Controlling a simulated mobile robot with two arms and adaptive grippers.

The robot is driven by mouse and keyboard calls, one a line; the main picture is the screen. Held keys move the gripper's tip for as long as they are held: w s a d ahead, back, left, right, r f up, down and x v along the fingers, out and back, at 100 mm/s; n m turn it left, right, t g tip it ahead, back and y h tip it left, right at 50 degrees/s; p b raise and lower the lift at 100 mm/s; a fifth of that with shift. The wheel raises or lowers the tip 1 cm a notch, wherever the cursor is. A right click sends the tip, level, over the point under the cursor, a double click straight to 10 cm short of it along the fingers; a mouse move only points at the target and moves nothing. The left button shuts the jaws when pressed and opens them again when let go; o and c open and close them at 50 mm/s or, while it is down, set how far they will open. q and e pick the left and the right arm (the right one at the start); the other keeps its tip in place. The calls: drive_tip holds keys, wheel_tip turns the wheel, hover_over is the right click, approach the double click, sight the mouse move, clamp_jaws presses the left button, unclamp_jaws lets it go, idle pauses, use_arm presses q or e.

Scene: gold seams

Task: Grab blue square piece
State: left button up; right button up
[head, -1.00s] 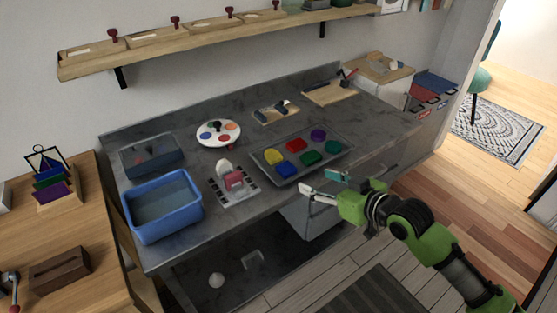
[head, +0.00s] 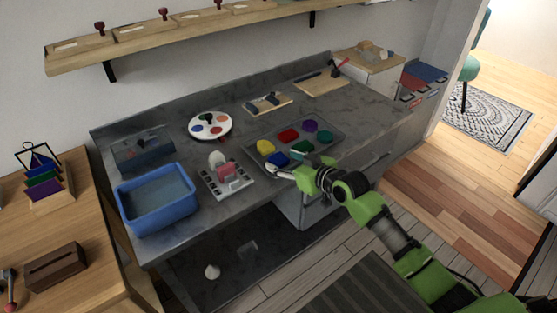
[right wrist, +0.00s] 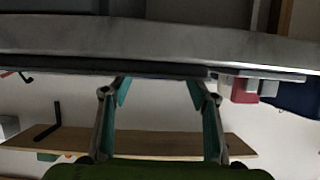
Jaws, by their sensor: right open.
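The blue square piece (head: 279,157) lies on the grey tray (head: 255,141), in the near row beside a yellow piece (head: 265,147). My right gripper (head: 287,165) is open, with its fingers spread around the near side of the blue piece. In the head view its fingertips overlap the tray's near edge; I cannot tell whether they touch it. In the right wrist view my gripper (right wrist: 158,92) shows two spread fingers with nothing between them, and I cannot make out the blue piece there. My left gripper is not in view.
Red (head: 288,136), purple (head: 310,126) and green pieces share the tray. A pink block on a slotted grey rack (head: 216,190) stands left of the tray. The counter's front edge lies under my arm.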

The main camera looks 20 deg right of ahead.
drive_tip(key=shift+w+a+f, duration=0.15)
drive_tip(key=shift+w, duration=0.15)
drive_tip(key=c, duration=1.2)
drive_tip(key=shift+c, duration=0.2)
